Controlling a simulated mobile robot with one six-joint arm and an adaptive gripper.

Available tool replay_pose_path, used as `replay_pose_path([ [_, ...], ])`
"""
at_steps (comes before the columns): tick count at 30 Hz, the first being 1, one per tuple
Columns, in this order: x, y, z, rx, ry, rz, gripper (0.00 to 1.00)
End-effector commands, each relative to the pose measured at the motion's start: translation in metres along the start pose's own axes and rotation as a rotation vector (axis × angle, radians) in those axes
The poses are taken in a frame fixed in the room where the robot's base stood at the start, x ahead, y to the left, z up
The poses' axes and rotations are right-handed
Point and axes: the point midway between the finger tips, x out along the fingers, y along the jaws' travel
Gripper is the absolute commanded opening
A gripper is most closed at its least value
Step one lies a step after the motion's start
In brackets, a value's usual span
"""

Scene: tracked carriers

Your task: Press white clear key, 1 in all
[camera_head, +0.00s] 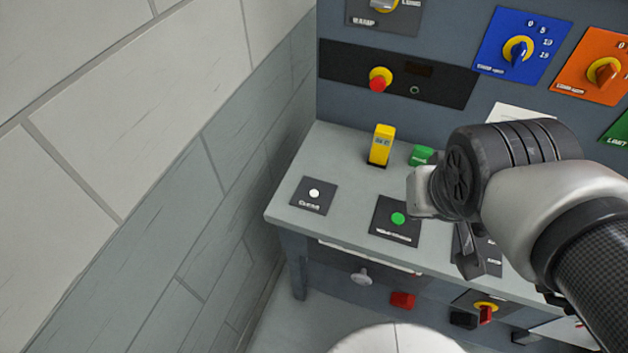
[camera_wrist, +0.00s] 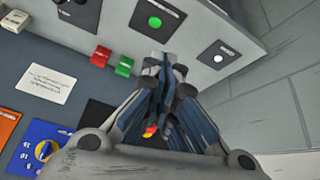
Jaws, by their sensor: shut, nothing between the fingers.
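The white clear key (camera_head: 314,193) is a small round button on a dark square plate labelled "CLEAR", at the left end of the grey desk top. In the wrist view the white key (camera_wrist: 218,58) shows at the upper right, beyond and to the right of the fingertips. The fingers hide part of the back panel there.
A green button (camera_head: 398,218) on a dark plate sits between the white key and my gripper. A yellow block (camera_head: 381,145) and a green block (camera_head: 421,155) stand farther back. A red knob (camera_head: 378,80) juts from the back panel. A tiled wall (camera_head: 225,165) borders the desk's left side.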

Motion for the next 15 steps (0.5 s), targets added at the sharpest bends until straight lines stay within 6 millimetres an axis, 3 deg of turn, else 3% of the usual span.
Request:
replay_pose_path([
  [3,0.023,0.004,-0.061,0.009,0.061,0.035,0.00],
  [5,0.040,-0.001,-0.088,0.010,0.101,0.029,0.00],
  [9,0.084,-0.028,-0.136,-0.001,0.173,-0.053,0.00],
  [12,0.117,-0.060,-0.153,-0.002,0.195,-0.165,0.00],
  [15,0.145,-0.097,-0.153,0.009,0.186,-0.301,0.00],
])
